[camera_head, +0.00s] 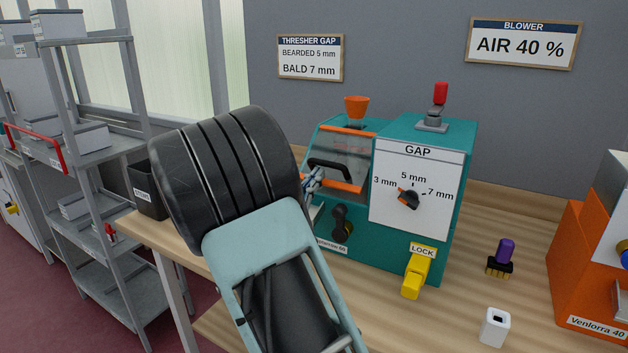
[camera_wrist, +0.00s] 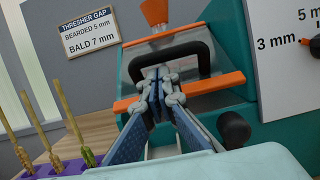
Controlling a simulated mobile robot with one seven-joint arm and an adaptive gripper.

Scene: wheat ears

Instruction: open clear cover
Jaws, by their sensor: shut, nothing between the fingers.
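The clear cover (camera_head: 347,147) is a tilted see-through panel with orange strips on the left part of the teal thresher (camera_head: 382,245). It carries a black bar handle (camera_head: 330,165) and appears closed. In the wrist view the handle (camera_wrist: 204,57) arches across the cover, above the lower orange strip (camera_wrist: 212,85). My gripper (camera_head: 312,180) is at the handle's left end. In the wrist view my gripper (camera_wrist: 157,84) is shut and empty, its tips overlapping the handle's left part. I cannot tell whether they touch it. My arm hides the thresher's lower left.
A black knob (camera_head: 341,222) sits below the cover. The thresher also has a gap dial (camera_head: 409,198), a yellow lock lever (camera_head: 416,275) and an orange funnel (camera_head: 357,107). A purple-handled brush (camera_head: 502,256) and a white holder (camera_head: 494,326) stand right. Wheat ears (camera_wrist: 73,118) stand left in the wrist view.

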